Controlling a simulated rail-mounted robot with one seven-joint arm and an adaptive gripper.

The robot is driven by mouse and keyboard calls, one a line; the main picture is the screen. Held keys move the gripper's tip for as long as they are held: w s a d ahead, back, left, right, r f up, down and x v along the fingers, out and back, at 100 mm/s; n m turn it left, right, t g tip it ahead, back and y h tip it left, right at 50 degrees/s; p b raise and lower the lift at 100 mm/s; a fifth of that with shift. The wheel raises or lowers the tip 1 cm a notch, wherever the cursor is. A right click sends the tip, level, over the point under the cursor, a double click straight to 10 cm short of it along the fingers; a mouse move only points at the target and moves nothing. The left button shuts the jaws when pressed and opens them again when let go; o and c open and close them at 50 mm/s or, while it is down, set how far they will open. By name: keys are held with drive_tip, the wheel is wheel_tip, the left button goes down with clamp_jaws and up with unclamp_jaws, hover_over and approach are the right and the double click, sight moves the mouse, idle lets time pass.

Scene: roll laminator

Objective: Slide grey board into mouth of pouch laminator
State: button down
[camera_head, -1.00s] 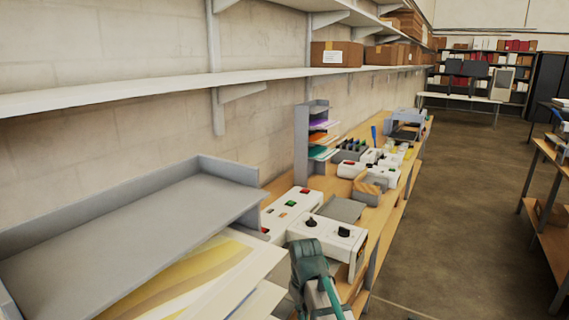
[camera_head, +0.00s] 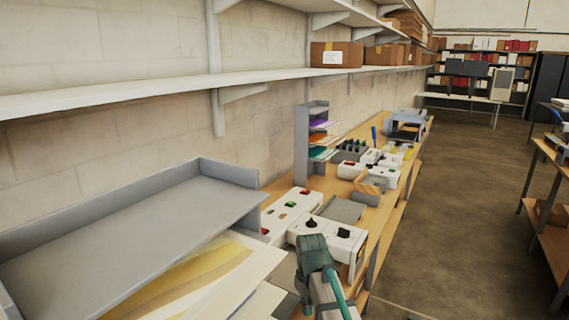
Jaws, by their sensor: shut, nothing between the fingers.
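The pouch laminator seems to be the white machine with two black knobs (camera_head: 329,236) on the bench, just beyond my gripper. Its mouth cannot be made out from here. A flat grey surface (camera_head: 281,274) shows low in front of the machine, left of my gripper; I cannot tell if it is the grey board or part of the machine. My gripper (camera_head: 311,243) is dark teal, at the bottom centre, seen from behind and above. It is shut and empty, and its fingertips are hard to make out.
A large grey tray (camera_head: 222,168) on the left, with yellow-patterned sheets (camera_head: 200,280) below it, hides part of the bench. A white unit with coloured buttons (camera_head: 292,206) stands against the wall side. A grey plate (camera_head: 343,209) lies behind the laminator. The floor (camera_head: 455,220) is clear on the right.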

drive_tip(key=shift+w+d, duration=0.55)
drive_tip(key=shift+w, duration=0.35)
drive_tip(key=shift+w+d, duration=0.55)
drive_tip(key=shift+w, duration=0.35)
drive_tip(key=shift+s+p, duration=0.15)
drive_tip(key=shift+p, duration=0.15)
drive_tip(key=shift+s+a, duration=0.65)
drive_tip(key=shift+s, duration=0.3)
wheel_tip(320, 180, up, 14)
drive_tip(key=p, duration=1)
